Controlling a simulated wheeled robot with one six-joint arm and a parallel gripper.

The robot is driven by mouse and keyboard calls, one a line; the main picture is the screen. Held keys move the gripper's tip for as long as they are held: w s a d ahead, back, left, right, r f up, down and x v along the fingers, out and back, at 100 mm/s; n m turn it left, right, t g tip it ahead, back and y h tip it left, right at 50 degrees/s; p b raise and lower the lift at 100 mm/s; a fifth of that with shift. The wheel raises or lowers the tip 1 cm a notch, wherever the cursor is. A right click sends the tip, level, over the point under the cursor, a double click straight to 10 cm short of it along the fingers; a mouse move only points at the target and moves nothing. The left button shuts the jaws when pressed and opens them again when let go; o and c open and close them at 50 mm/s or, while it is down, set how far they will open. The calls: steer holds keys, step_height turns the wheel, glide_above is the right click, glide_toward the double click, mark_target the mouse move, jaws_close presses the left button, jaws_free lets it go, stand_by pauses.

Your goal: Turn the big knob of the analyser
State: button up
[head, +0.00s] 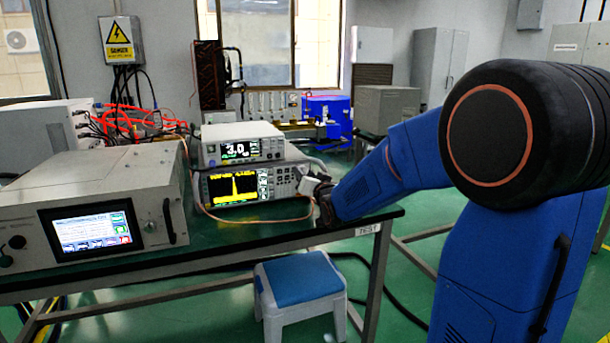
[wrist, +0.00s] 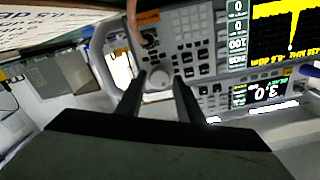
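The analyser (head: 233,187) stands on the table with a yellow trace on its dark screen; in the wrist view it appears upside down, with its screen (wrist: 285,32) at the upper right. Its big round grey knob (wrist: 158,77) shows between my two fingertips in the wrist view. My gripper (wrist: 159,82) is open, one dark finger on each side of the knob; I cannot tell whether either finger touches it. In the head view my gripper (head: 322,196) is at the analyser's right end, and the knob cannot be made out clearly.
A smaller meter (head: 240,148) reading 3.0 rests on top of the analyser. An orange cable (wrist: 133,28) runs to a connector near the knob. A large grey generator (head: 85,220) stands at the left of the table (head: 260,237). A blue-topped stool (head: 300,280) stands in front.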

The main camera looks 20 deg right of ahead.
steer(key=shift+w, duration=0.3)
steer(key=shift+c, duration=0.7)
steer(key=c, duration=0.7)
steer(key=shift+o, duration=0.2)
steer(key=shift+n, duration=2)
